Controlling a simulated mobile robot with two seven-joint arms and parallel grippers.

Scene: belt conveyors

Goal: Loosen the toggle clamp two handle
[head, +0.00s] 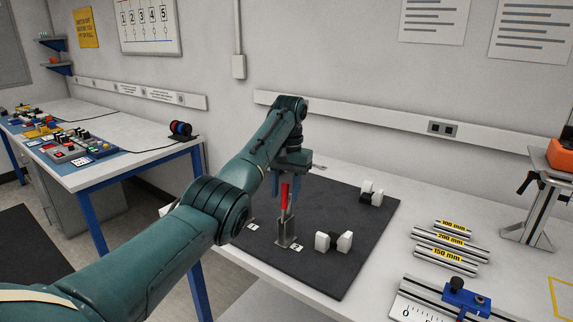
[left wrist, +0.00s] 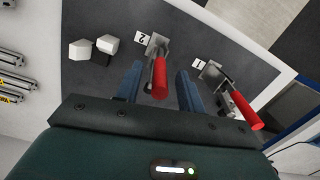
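Toggle clamp two (head: 287,238) stands on the dark mat beside a label "2", with its red handle (head: 285,196) pointing up. In the left wrist view the red handle (left wrist: 160,79) lies between the two fingers of my left gripper (left wrist: 159,71). Gaps show on both sides, so the gripper looks open around the handle. In the head view my left gripper (head: 285,202) points down over the clamp. Toggle clamp one, with a red handle (left wrist: 246,112), is to the right in the left wrist view; my arm mostly hides it in the head view. My right gripper is not in view.
White-ended blocks (head: 333,241) stand on the mat (head: 345,270) right of clamp two, with another pair (head: 371,193) farther back. Labelled metal bars (head: 447,253) and a ruler rail (head: 440,298) lie to the right. A second table (head: 130,150) stands at left.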

